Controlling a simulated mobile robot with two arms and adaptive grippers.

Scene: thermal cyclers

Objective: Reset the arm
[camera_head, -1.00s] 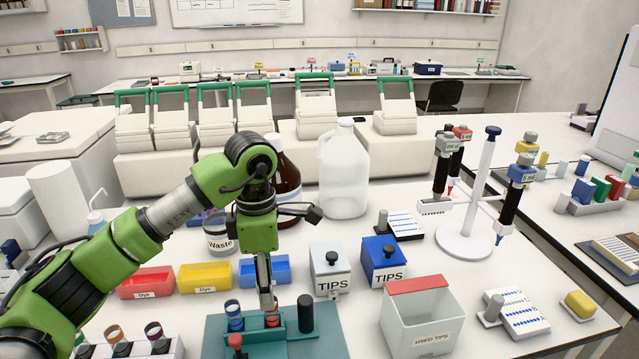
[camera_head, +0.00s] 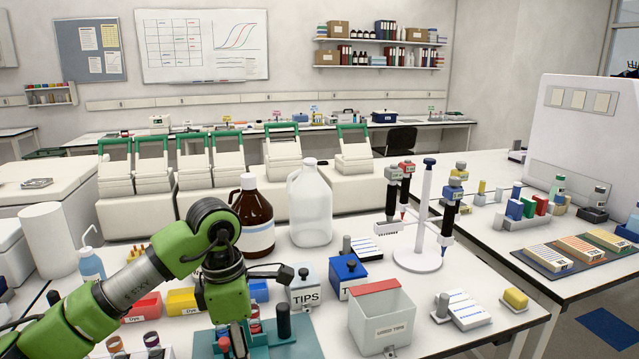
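My green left arm comes in from the left, its wrist bent down over the teal rack (camera_head: 303,345) at the front. My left gripper (camera_head: 240,340) points down at the rack, close to its red-topped post (camera_head: 224,345). The wrist hides most of the fingers, so I cannot tell whether they are open or shut, or whether they touch anything. A black cylinder (camera_head: 283,321) stands upright in the rack, and tubes (camera_head: 254,322) show partly behind the gripper. My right gripper is not in view.
The used tips bin (camera_head: 382,322), a white tips box (camera_head: 304,292) and a blue-lidded one (camera_head: 346,272) stand right of the arm. Brown (camera_head: 256,220) and clear (camera_head: 310,208) bottles stand behind it. A pipette stand (camera_head: 420,255) is farther right.

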